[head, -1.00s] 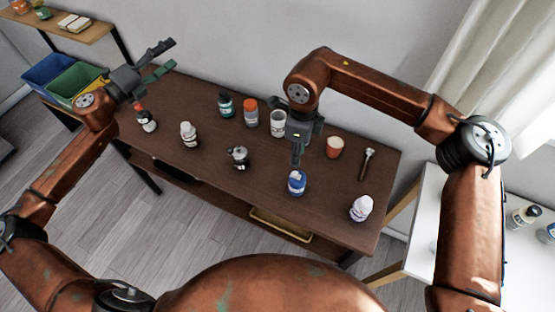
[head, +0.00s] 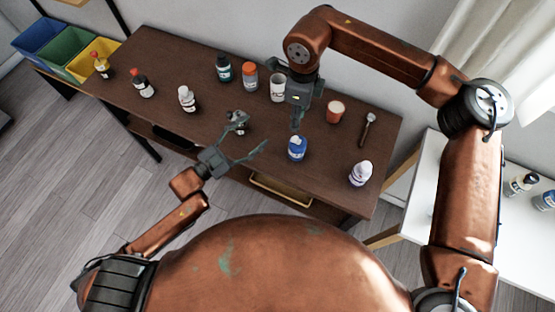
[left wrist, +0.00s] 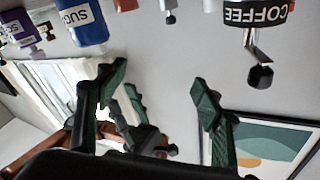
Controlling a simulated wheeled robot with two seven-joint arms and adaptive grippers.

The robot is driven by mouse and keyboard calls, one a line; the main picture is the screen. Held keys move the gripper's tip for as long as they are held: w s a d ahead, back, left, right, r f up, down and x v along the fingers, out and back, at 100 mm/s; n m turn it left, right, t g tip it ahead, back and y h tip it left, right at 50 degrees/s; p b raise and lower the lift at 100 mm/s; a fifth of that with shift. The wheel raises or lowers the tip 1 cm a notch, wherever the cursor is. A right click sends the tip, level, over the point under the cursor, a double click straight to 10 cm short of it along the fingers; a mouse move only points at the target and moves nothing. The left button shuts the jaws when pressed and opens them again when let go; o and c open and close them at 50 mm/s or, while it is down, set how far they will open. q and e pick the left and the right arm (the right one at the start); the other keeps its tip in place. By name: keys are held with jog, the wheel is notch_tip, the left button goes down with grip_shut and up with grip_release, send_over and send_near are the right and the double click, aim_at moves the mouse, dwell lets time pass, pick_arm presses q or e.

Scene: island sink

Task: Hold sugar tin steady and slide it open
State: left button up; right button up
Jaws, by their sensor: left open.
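A blue tin (head: 297,150) with a pale top stands upright near the front middle of the brown table. It also shows in the left wrist view as a blue tin (left wrist: 88,22) lettered "SUG", cut by the top edge. My right gripper (head: 297,124) points down just above and behind it; whether it touches the tin or how its jaws stand is unclear. My left gripper (head: 250,136) is open and empty, left of the tin at the table's front edge. Its two green fingers (left wrist: 158,85) are spread in the left wrist view, with nothing between them.
A metal pot (head: 236,121) stands close by the left fingertips, partly hidden. Several bottles and jars, including a white bottle (head: 187,98) and an orange-lidded jar (head: 250,76), stand left and behind. A white-lidded bottle (head: 361,173) and an orange cup (head: 335,111) stand right.

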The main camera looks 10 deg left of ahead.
aim_at(290, 153)
pick_arm(q)
jog(key=s+d+f+n, duration=0.1)
jog(key=d+f, duration=0.1)
jog(key=d, duration=0.1)
jog(key=s+d+f+n+g, duration=0.1)
jog(key=s+d+f+n, duration=0.1)
jog(key=f, duration=0.1)
jog(key=s+d+f+n, duration=0.1)
jog(key=d+f, duration=0.2)
jog(key=shift+s+d+n+g, duration=0.25)
jog(key=shift+d+n+g, duration=0.05)
jog(key=shift+d, duration=0.05)
jog(key=shift+w+d+f, duration=0.1)
jog(key=shift+d, duration=0.2)
jog(key=shift+x, duration=3.55)
jog(key=shift+f, duration=0.1)
jog(key=shift+c, duration=0.3)
jog(key=c, duration=1.3)
jog(key=shift+o, duration=0.2)
